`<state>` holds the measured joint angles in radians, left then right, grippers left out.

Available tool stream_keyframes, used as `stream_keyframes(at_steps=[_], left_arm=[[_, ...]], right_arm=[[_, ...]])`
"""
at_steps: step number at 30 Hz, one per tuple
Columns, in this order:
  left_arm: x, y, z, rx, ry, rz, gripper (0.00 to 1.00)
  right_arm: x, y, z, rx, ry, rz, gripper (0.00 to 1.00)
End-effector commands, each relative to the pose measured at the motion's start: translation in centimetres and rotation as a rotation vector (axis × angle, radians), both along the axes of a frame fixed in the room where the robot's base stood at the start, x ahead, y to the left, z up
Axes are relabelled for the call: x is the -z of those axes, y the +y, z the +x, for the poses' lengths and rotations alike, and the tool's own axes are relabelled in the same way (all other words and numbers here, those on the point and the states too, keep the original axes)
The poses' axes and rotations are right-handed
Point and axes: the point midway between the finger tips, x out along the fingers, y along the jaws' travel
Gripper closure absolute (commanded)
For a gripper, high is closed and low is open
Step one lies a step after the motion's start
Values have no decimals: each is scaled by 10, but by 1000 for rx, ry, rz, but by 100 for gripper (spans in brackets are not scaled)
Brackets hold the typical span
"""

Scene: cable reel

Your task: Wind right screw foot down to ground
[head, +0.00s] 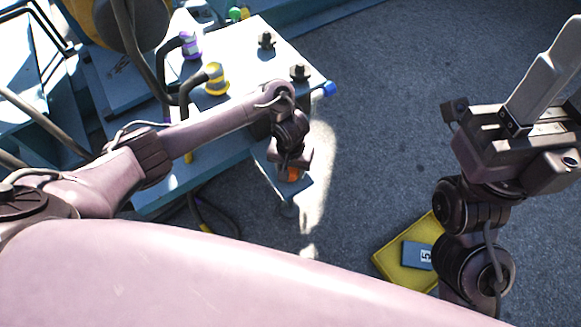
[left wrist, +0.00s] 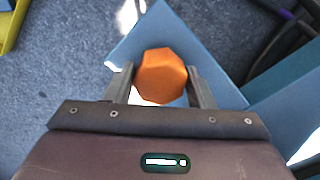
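The right screw foot has an orange faceted knob (left wrist: 162,76) on a blue corner plate (left wrist: 150,38). In the head view the knob (head: 292,174) shows as an orange patch below my gripper, and a round grey foot (head: 289,210) hangs under the plate. My left gripper (left wrist: 162,80) points down over the knob, one finger on each side. Both fingers appear to touch it, so it looks shut on the knob. Whether the foot touches the ground is unclear. My right gripper (head: 545,75) is raised at the right, away from the reel frame; its finger gap is not clear.
The blue frame's top (head: 245,60) carries a yellow-banded connector (head: 215,79), a purple-banded connector (head: 190,45) and black fittings (head: 299,72). A blue-tipped handle (head: 327,89) sticks out at its right. A yellow tray (head: 395,257) lies on the floor. The grey floor at right is otherwise clear.

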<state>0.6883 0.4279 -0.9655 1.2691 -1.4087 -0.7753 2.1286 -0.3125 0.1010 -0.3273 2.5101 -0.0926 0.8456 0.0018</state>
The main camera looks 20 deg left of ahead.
Motion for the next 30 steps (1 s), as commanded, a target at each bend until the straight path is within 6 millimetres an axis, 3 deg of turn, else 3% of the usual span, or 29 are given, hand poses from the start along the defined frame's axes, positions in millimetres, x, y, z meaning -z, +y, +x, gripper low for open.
stream_keyframes(at_steps=[1,5,24,25,27,30], left_arm=[[0,0,0,0,0,0,58],[0,0,0,0,0,0,75],[-4,1,0,111,0,2,75],[-4,1,0,124,0,2,75],[-4,1,0,153,0,3,75],[-4,1,0,196,1,3,75]], right_arm=[[0,0,0,0,0,0,60],[0,0,0,0,0,0,60],[-15,-1,0,0,21,6,60],[-13,1,4,0,49,-4,60],[7,15,38,4,244,-81,60],[33,29,71,8,450,-164,60]])
